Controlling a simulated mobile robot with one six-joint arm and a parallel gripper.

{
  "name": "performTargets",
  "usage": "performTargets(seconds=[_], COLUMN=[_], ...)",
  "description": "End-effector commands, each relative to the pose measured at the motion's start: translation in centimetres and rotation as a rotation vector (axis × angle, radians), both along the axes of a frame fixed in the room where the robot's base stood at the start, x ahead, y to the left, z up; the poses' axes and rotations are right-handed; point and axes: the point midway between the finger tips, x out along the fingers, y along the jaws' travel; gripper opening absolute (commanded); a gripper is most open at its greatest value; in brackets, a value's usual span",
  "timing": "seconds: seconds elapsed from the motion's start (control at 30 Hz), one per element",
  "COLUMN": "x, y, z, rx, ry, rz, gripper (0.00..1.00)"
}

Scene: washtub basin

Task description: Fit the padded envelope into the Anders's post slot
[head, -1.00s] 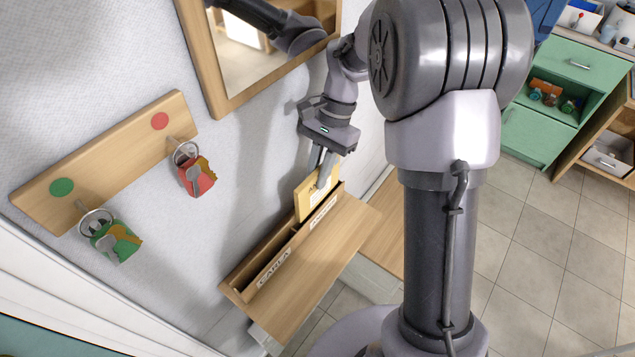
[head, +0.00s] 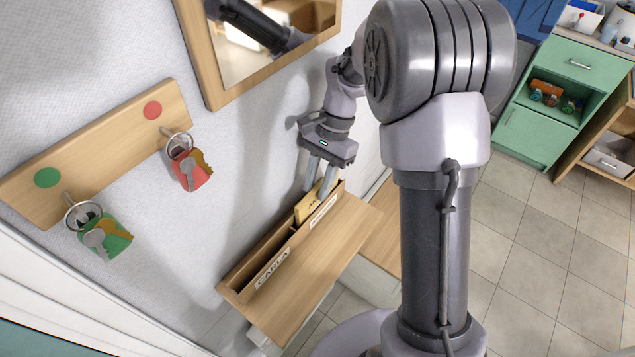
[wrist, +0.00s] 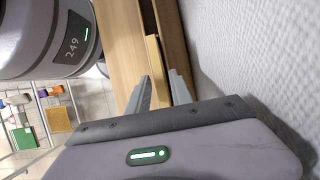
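The yellow padded envelope (head: 308,207) stands in the right-hand slot of a wooden post holder (head: 262,256) on the wall side of a shelf. Only its top part shows above the front wall; some lettering on it is partly hidden. The label on that slot (head: 324,209) is too small to read surely; the left slot's label reads CARLA (head: 272,269). My gripper (head: 320,192) is right above the envelope, pointing down, fingers apart. In the wrist view the envelope's edge (wrist: 154,62) lies between the spread fingers (wrist: 160,82), with gaps beside it.
A mirror (head: 216,80) hangs on the wall above. A key rack (head: 95,150) with red keys (head: 190,170) and green keys (head: 105,238) is at left. The shelf top (head: 315,265) in front of the holder is bare. A green cabinet (head: 560,100) stands far right.

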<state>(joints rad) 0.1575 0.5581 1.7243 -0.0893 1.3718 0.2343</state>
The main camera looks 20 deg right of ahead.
Motion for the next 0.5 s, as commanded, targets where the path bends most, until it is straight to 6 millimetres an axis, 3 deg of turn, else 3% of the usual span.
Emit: performTargets(seconds=[0.33, 0.5], x=[0.0, 0.5], y=[0.0, -0.6], z=[0.2, 3.6], rx=[0.000, 0.000], ry=[0.000, -0.003], rz=[0.000, -0.002], gripper=[0.37, 0.37])
